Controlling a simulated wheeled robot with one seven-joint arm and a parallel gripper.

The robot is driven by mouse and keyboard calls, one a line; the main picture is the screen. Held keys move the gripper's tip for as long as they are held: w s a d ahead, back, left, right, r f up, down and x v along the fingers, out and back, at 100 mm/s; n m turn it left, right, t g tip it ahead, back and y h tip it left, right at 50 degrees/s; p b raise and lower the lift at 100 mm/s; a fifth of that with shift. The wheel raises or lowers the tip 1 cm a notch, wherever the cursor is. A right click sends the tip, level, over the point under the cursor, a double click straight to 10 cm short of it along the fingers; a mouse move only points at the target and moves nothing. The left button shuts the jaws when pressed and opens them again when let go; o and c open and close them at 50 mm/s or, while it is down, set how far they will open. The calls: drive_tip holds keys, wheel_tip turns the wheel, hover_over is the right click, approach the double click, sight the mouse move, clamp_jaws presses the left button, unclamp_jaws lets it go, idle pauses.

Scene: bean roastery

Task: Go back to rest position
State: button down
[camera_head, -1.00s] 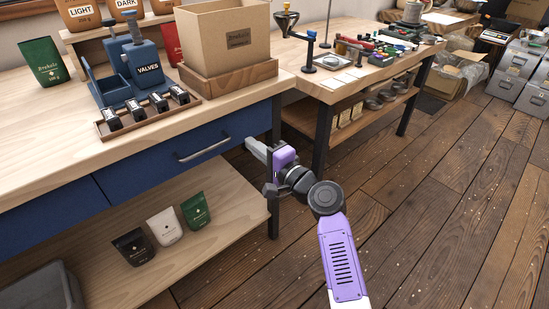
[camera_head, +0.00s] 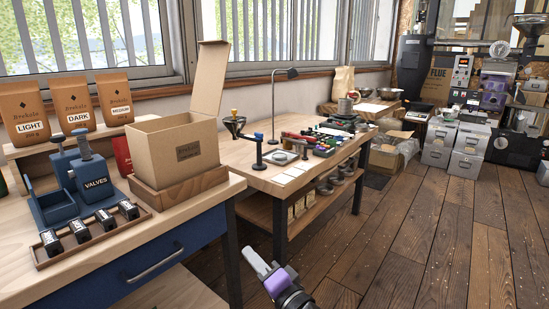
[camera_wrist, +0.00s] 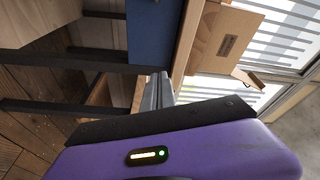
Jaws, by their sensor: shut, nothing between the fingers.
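My gripper (camera_head: 262,266) is in the lower middle of the head view, in front of the gap between the two benches and below the bench tops. Its grey fingers are together and hold nothing. In the wrist view the grey fingers (camera_wrist: 157,92) point toward the bench, whose blue drawer front (camera_wrist: 148,32) and the cardboard box (camera_wrist: 226,42) show sideways. The purple wrist housing (camera_wrist: 190,150) fills the lower part of that view.
The near bench (camera_head: 40,285) carries the open cardboard box (camera_head: 170,150), a blue valve unit (camera_head: 85,182), a tray of small black items and coffee bags. A second bench (camera_head: 262,178) holds tools and a lamp (camera_head: 276,100). Wooden floor (camera_head: 430,230) to the right is clear.

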drive_tip(key=s+d+f+n+t+h, duration=0.15)
drive_tip(key=s+d+f+h, duration=0.25)
drive_tip(key=s+d, duration=0.5)
drive_tip(key=s+d+f+n+t+h, duration=0.15)
drive_tip(key=s+d+f+h, duration=0.25)
drive_tip(key=s+d, duration=0.45)
drive_tip(key=s+d+n+g+h, duration=0.15)
drive_tip(key=s+d, duration=0.25)
drive_tip(key=s, duration=1.2)
drive_tip(key=s+d+n+g+h, duration=0.15)
drive_tip(key=s+d, duration=0.25)
drive_tip(key=s, duration=1.2)
wheel_tip(320, 180, up, 21)
drive_tip(key=p, duration=1.9)
drive_tip(key=shift+d+f+n+p, duration=0.15)
drive_tip(key=shift+n+p, duration=0.15)
drive_tip(key=shift+p, duration=0.1)
